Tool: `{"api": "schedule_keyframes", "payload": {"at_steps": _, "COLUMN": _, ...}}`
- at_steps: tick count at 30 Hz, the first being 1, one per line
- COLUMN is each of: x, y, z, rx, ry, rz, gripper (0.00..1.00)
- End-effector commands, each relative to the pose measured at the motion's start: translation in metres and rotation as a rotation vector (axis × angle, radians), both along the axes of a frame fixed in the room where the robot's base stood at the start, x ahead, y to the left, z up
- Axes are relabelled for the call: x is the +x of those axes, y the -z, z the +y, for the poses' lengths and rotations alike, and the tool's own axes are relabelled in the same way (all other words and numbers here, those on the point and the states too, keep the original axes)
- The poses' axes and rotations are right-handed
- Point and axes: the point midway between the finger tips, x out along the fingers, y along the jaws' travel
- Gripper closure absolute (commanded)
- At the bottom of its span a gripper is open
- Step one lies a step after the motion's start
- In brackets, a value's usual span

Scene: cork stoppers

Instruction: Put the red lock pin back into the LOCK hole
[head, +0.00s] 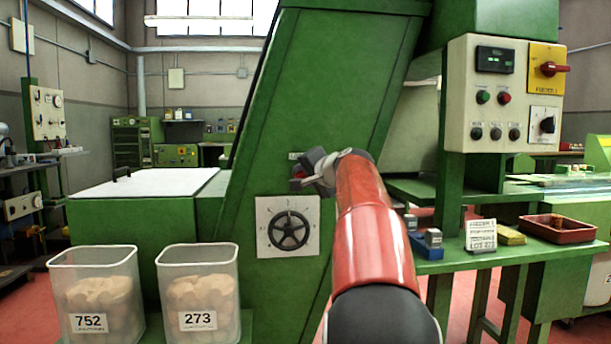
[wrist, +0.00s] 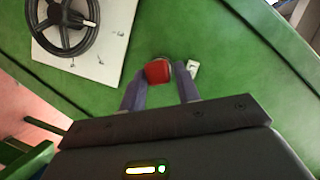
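The red lock pin's head (wrist: 157,72) shows between my gripper's two fingers (wrist: 160,80) in the wrist view, close to the sloping green panel. The fingers lie along both sides of it and look shut on it. A grey round collar (wrist: 161,60) shows partly behind the head; how far the pin is in the hole is hidden. A small white label (wrist: 192,68) is beside the right finger. In the head view my gripper (head: 305,175) is at the panel, with a bit of red at its tip, just below the label (head: 294,156).
A black handwheel (head: 289,231) on a white plate is just below my gripper. Two clear bins (head: 95,255) (head: 197,250) with corks stand at the lower left. A green side table (head: 470,250) with a red tray (head: 557,229) is to the right.

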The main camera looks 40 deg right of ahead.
Motion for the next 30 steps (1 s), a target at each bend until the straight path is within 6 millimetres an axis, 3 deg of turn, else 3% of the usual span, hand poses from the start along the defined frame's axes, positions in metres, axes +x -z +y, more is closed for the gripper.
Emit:
{"api": "schedule_keyframes", "payload": {"at_steps": 1, "x": 0.0, "y": 0.0, "z": 0.0, "rx": 0.0, "ry": 0.0, "rz": 0.0, "gripper": 0.61}}
{"api": "schedule_keyframes", "payload": {"at_steps": 3, "x": 0.0, "y": 0.0, "z": 0.0, "rx": 0.0, "ry": 0.0, "rz": 0.0, "gripper": 0.52}}
{"api": "schedule_keyframes", "payload": {"at_steps": 13, "x": -0.004, "y": 0.0, "z": 0.0, "rx": -0.001, "ry": 0.002, "rz": -0.001, "gripper": 0.52}}
{"api": "schedule_keyframes", "payload": {"at_steps": 24, "x": -0.059, "y": -0.011, "z": 0.012, "rx": -0.003, "ry": 0.002, "rz": -0.001, "gripper": 0.52}}
{"api": "schedule_keyframes", "payload": {"at_steps": 30, "x": -0.074, "y": -0.014, "z": 0.015, "rx": 0.0, "ry": 0.001, "rz": 0.0, "gripper": 0.52}}
